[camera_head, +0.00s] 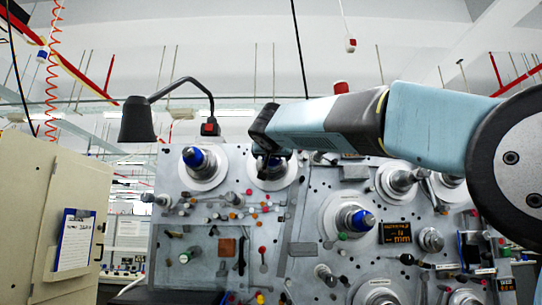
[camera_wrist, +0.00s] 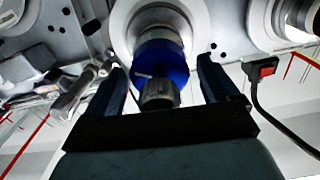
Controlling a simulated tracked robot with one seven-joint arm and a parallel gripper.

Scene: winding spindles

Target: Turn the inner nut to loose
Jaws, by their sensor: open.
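A spindle on the grey machine panel carries a blue nut (camera_wrist: 162,62) with a smaller grey knurled nut (camera_wrist: 158,95) in front of it, on the wrist-camera side. A pale pin or mark shows on the blue nut. My gripper (camera_wrist: 163,72) is open, with one dark finger on each side of the spindle and visible gaps to both nuts. In the head view my gripper (camera_head: 264,163) is in front of the upper middle spindle's white disc (camera_head: 272,181) and hides most of that spindle's nuts.
Another blue-nut spindle (camera_head: 195,158) is to the left, and one (camera_head: 360,220) lower right. A black lamp (camera_head: 138,120) hangs at upper left. Levers and coloured knobs crowd the panel (camera_head: 215,255). In the wrist view, a red switch (camera_wrist: 262,69) with a black cable is right of my gripper.

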